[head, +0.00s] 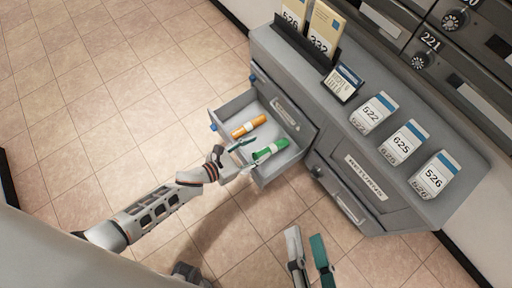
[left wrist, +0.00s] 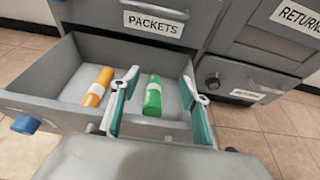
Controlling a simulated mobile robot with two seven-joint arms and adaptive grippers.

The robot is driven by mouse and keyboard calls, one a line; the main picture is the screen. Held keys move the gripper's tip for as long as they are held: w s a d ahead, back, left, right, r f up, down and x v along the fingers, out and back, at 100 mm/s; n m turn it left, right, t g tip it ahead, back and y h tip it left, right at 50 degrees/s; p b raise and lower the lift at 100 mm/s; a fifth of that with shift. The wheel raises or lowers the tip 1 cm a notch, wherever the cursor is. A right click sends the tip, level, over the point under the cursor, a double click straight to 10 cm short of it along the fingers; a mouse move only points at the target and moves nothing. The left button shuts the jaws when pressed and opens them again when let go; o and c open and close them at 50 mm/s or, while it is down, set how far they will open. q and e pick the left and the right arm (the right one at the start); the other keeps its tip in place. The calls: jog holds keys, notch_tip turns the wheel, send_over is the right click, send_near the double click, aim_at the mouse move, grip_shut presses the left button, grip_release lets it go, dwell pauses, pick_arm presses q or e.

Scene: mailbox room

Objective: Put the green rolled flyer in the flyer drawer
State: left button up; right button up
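The green rolled flyer (head: 269,151) lies in the open grey drawer (head: 222,113), near its right wall. In the left wrist view, the green flyer (left wrist: 153,97) shows between the fingers of my left gripper (left wrist: 162,108), with visible gaps on both sides. My left gripper (head: 243,155) is open over the drawer's front right part. An orange roll (left wrist: 98,86) with a pale band lies to the left in the same drawer. No label on the open drawer itself is readable. My right gripper (head: 310,262) is open and empty over the floor, in front of the cabinet.
A PACKETS label (left wrist: 156,24) is on the cabinet face behind the drawer. A closed cabinet door (head: 350,185) is to the right. Numbered white bundles (head: 404,143), a small display (head: 343,83) and a card holder (head: 301,48) stand on top. The tiled floor at left is clear.

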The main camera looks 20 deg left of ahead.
pick_arm(q)
jog(key=shift+s, duration=0.1)
jog(key=shift+s+a, duration=0.25)
jog(key=shift+s, duration=0.05)
jog(key=v, duration=1.1)
jog(key=shift+r, duration=0.15)
